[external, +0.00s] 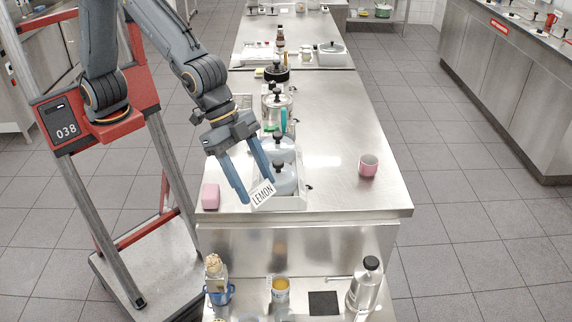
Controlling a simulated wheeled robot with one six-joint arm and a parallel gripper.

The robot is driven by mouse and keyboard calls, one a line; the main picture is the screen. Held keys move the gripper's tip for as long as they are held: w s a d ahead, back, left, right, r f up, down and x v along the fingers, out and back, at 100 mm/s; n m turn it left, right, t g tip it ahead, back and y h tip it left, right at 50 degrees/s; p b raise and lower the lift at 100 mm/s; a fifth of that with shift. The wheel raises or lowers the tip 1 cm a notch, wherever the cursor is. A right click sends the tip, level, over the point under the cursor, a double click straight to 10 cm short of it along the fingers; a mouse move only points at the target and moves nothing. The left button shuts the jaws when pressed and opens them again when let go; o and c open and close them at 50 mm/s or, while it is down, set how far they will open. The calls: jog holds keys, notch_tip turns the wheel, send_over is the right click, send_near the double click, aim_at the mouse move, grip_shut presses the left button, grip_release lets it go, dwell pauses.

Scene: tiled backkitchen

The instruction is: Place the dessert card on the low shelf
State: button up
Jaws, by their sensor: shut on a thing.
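The dessert card (263,195) is a small white card reading LEMON. My gripper (257,190) is shut on it, with its two blue fingers pointing down. The card is tilted and hangs near the front left of the steel counter, in front of a white tray; its height above the counter is hard to judge. The low shelf (310,279) appears to be the lower steel surface at the bottom of the view, below the counter's front edge. A black square (323,303) lies on it.
The low shelf also holds a blue-based jar (217,280), a yellow-filled container (280,290) and a steel bottle (366,285). On the counter are a pink block (210,196), a pink cup (368,165) and a tray (290,203) with lidded containers. The counter's right side is mostly clear.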

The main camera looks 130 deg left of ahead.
jog(key=s+a, duration=0.1)
jog(key=a, duration=0.3)
jog(key=s+a+n, duration=0.1)
jog(key=a, duration=0.4)
jog(key=s+a+n+y, duration=0.1)
jog(key=a, duration=0.4)
jog(key=shift+a, duration=0.2)
jog(key=s+a+n+g+y, duration=0.1)
jog(key=s+a+n, duration=0.1)
jog(key=s+a, duration=0.6)
jog(key=s+a+n+y+b, duration=0.15)
jog(key=s+a, duration=0.35)
jog(key=a, duration=0.6)
jog(key=s+a+n+g, duration=0.1)
jog(key=s+a+n, duration=0.2)
jog(key=s+a, duration=0.5)
jog(key=shift+m, duration=0.25)
jog(key=f, duration=0.3)
jog(key=w+a+f+p, duration=0.1)
jog(key=f, duration=0.3)
jog(key=w+f, duration=0.1)
jog(key=f, duration=0.2)
jog(key=shift+a+f+p, duration=0.15)
jog(key=shift+a+p, duration=0.1)
jog(key=shift+p, duration=0.05)
jog(key=shift+w+f, duration=0.1)
jog(key=shift+f, duration=2.25)
jog(key=shift+f, duration=0.15)
jog(key=o, duration=1.1)
